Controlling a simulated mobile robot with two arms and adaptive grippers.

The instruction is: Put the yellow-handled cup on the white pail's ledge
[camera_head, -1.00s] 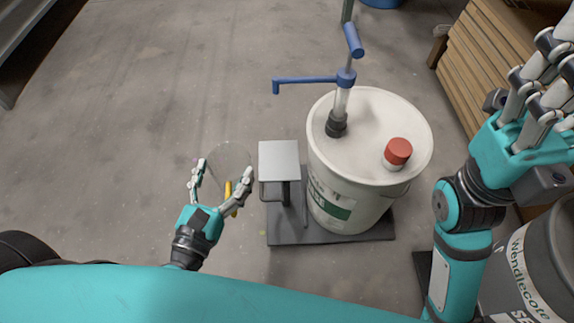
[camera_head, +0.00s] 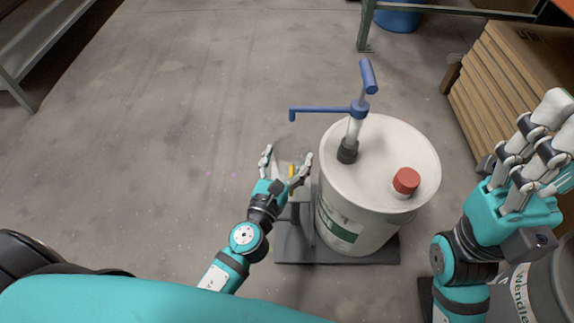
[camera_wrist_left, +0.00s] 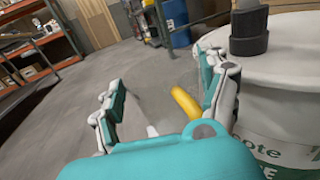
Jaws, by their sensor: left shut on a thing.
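The clear cup (camera_head: 287,154) is between the fingers of my left gripper (camera_head: 286,160), which is shut on it. Its yellow handle (camera_head: 291,170) shows beside the right finger, and also in the left wrist view (camera_wrist_left: 186,102). The see-through cup body is hard to make out there. The white pail (camera_head: 335,195) stands just right of my left gripper. The ledge at its left side is mostly hidden behind the gripper and cup, so I cannot tell whether they touch. My right gripper (camera_head: 530,135) is raised at the right, away from the cup; its opening is unclear.
A blue-handled pump (camera_head: 357,112) rises from the pail's lid, its spout reaching left above the cup. A red cap (camera_head: 406,180) is also on the lid. The pail stands on a dark base (camera_head: 345,256). Stacked boards (camera_head: 500,90) are at the right. The floor at left is clear.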

